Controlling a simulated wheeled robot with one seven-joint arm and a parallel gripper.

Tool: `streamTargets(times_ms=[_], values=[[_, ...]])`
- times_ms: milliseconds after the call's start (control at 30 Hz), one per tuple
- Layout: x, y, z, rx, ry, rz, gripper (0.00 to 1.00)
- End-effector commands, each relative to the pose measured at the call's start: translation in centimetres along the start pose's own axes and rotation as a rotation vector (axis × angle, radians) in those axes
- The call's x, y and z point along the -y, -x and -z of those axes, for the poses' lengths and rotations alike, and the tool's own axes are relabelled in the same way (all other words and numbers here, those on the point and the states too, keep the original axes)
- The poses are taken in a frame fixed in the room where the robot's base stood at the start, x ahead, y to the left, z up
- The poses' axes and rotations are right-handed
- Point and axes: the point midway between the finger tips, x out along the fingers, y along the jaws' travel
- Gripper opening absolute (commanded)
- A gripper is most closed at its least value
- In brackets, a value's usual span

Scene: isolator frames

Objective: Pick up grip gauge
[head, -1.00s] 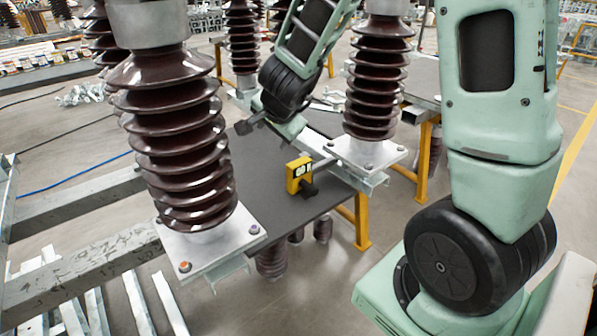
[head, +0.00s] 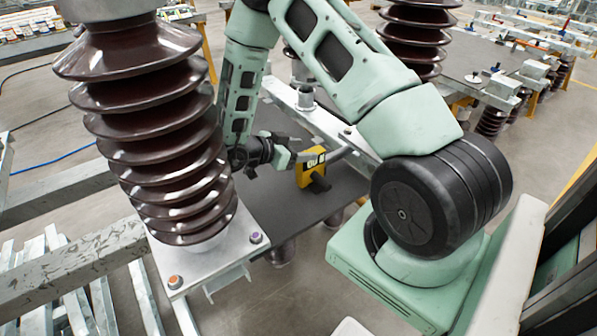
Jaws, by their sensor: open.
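The grip gauge (head: 309,174), a yellow block with a dark display and a black handle, stands on the dark grey tabletop (head: 285,205) beside a metal beam. A grey bar sticks out from its upper right. My gripper (head: 296,152) is open, low over the table just left of the gauge and pointing toward it. The fingertips are small and dark here, and I cannot tell whether they touch the gauge. Nothing shows between them.
A large brown ribbed insulator (head: 160,130) on a metal base plate stands close on the left. Another insulator (head: 412,40) stands behind my arm. A metal beam (head: 315,120) runs behind the gauge. The tabletop in front of the gauge is clear.

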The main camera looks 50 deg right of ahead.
Motion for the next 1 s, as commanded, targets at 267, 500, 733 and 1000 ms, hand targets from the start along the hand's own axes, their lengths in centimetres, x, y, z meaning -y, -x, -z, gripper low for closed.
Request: streamTargets(times_ms=[267, 500, 733, 1000], values=[[0.5, -1.6, -0.8, 0.002, 0.0, 0.007, 0.56], [0.2, -4.2, -0.7, 0.003, 0.001, 0.005, 0.56], [0.2, -7.3, -0.7, 0.003, -0.001, 0.008, 0.56], [0.2, -7.9, -0.8, 0.003, -0.002, 0.011, 0.56]])
